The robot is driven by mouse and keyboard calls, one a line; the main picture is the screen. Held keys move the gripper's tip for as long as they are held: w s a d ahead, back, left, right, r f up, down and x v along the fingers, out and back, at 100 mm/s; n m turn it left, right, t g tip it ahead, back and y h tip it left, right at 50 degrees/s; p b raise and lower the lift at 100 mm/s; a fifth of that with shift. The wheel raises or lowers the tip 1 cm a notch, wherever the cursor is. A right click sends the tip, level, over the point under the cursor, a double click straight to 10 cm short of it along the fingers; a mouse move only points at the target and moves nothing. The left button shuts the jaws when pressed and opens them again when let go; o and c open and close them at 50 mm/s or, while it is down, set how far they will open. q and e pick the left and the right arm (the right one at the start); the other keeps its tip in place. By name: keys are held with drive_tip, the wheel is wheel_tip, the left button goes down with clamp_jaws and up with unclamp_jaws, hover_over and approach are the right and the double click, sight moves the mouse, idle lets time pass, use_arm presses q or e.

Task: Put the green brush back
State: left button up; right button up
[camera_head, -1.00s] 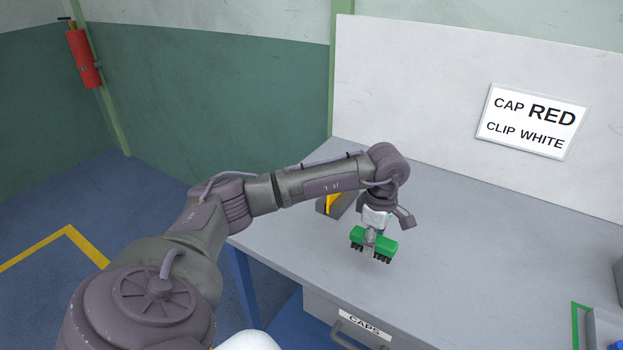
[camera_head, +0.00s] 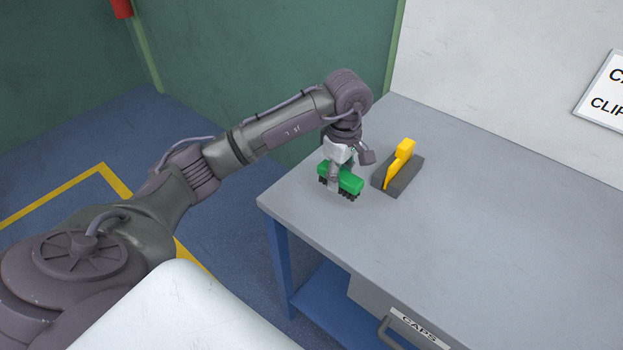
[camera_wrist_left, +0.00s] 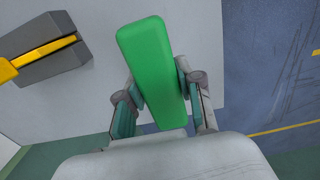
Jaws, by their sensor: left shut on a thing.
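The green brush (camera_head: 349,182) has a green block body and dark bristles pointing down. My left gripper (camera_head: 334,176) is shut on it and holds it over the left end of the grey table. Whether the bristles touch the table I cannot tell. In the left wrist view the green body (camera_wrist_left: 148,60) lies between the two fingers of the left gripper (camera_wrist_left: 160,100). My right gripper is not in view.
A dark grey block (camera_head: 404,180) with a yellow piece (camera_head: 401,158) in it stands on the table (camera_head: 480,220), just right of the brush. A drawer labelled CAPS (camera_head: 420,328) is under the front edge. The table's right part in view is clear.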

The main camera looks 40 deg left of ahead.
sight(323, 177)
use_arm(q)
drive_tip(key=a, duration=0.1)
drive_tip(key=a+f, duration=0.1)
drive_tip(key=a+f+p, duration=0.1)
drive_tip(key=a, duration=0.1)
drive_tip(key=shift+s+f, duration=0.1)
drive_tip(key=shift+s, duration=0.05)
drive_tip(key=shift+a+f, duration=0.6)
drive_tip(key=shift+a, duration=0.35)
drive_tip(key=shift+a+f, duration=0.1)
drive_tip(key=shift+f, duration=0.1)
drive_tip(key=shift+f+p, duration=0.3)
drive_tip(key=shift+p, duration=0.1)
wheel_tip(323, 177, down, 3)
drive_tip(key=shift+f+p, duration=0.1)
drive_tip(key=shift+p, duration=0.5)
drive_tip(key=shift+f+b, duration=0.2)
drive_tip(key=shift+b, duration=0.15)
drive_tip(key=o, duration=1.1)
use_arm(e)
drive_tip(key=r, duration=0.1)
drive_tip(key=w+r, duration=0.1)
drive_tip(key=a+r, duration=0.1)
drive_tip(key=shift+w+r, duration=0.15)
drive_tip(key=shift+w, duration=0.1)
